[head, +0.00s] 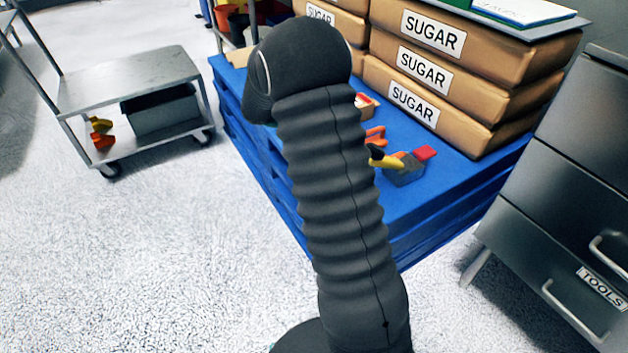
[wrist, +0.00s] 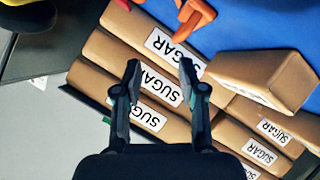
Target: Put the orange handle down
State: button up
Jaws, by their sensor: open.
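The orange handle (head: 376,136) lies on the blue pallet (head: 440,188) in front of the sugar sacks, partly hidden by my arm in the head view. It also shows at the top edge of the wrist view (wrist: 195,14), cut off by the frame. My gripper (wrist: 160,74) is open with nothing between its fingers. In the wrist view its fingertips appear over the sugar sacks, apart from the orange handle. My gripper is hidden behind my arm in the head view.
Brown sugar sacks (head: 445,60) are stacked at the back of the pallet. A grey box (head: 405,176) with red and yellow items sits nearby. A grey drawer cabinet (head: 565,150) stands at right. A metal cart (head: 130,80) stands at left. The floor between is clear.

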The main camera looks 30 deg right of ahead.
jog(key=s+a+r+n+t+y, duration=0.2)
jog(key=s+a+r+n+y, duration=0.1)
jog(key=s+a, duration=0.4)
jog(key=s+a+r+n+t+y, duration=0.3)
jog(key=s+a, duration=0.5)
jog(key=s, duration=0.4)
jog(key=s+a+r+n+t+y, duration=0.2)
jog(key=s+a+r+n+y, duration=0.2)
jog(key=s+a, duration=0.4)
jog(key=s+n+y, duration=0.1)
jog(key=s+y, duration=0.1)
jog(key=shift+a+r+n+t+y, duration=0.25)
jog(key=shift+n+t+y, duration=0.05)
jog(key=shift+t, duration=0.1)
